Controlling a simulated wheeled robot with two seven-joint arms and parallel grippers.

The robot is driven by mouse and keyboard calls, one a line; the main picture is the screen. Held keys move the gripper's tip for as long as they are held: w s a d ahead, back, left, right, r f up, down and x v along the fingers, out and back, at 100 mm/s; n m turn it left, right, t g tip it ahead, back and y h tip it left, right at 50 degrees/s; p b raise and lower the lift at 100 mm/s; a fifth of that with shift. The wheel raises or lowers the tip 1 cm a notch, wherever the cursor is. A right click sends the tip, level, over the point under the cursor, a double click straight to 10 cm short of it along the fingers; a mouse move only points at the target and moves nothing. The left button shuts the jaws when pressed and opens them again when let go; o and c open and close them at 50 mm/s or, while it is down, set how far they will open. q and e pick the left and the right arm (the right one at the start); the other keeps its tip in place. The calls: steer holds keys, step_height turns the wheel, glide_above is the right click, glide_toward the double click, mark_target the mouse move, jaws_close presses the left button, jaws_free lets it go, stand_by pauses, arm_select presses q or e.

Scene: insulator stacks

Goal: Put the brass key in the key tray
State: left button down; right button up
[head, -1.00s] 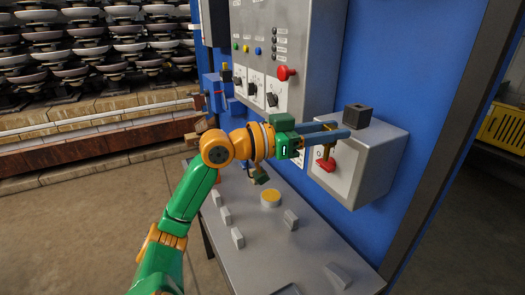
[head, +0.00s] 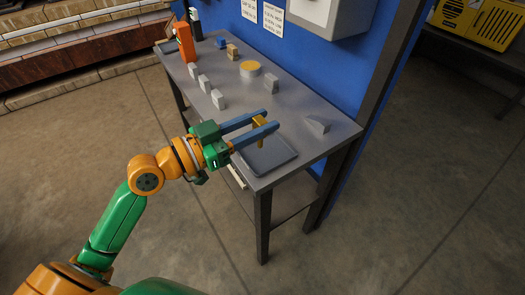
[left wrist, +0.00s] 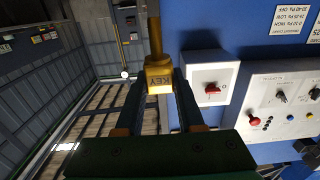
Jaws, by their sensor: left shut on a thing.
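The brass key (head: 258,123) is in my left gripper (head: 267,119), shut on its block-shaped head. In the left wrist view the key (left wrist: 159,76) shows a face marked KEY and a stem pointing away from the gripper. In the head view its stem hangs down. A shallow grey tray (head: 272,158), which appears to be the key tray, lies at the near corner of the table. The key is above the tray's far left part and appears clear of it. My right gripper is not in view.
The grey table (head: 310,150) carries a grey wedge (head: 317,125) right of the tray, several small grey blocks (head: 217,99), a round yellow-topped piece (head: 250,69) and an orange object (head: 186,42). A wall box (head: 330,15) is at the back.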

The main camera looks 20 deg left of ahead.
arm_select(q)
steer(key=w+f+b, duration=0.2)
steer(key=f+b, duration=0.1)
steer(key=w+f+b, duration=0.2)
steer(key=f, duration=0.1)
steer(key=w+f+b, duration=0.2)
steer(key=f+b, duration=0.1)
steer(key=f, duration=0.1)
steer(key=shift+w+a+b, duration=0.25)
steer(key=shift+w+b, duration=0.05)
steer(key=shift+w, duration=0.1)
steer(key=shift+r, duration=0.25)
steer(key=shift+f, duration=0.1)
steer(key=c, duration=0.5)
jaws_free()
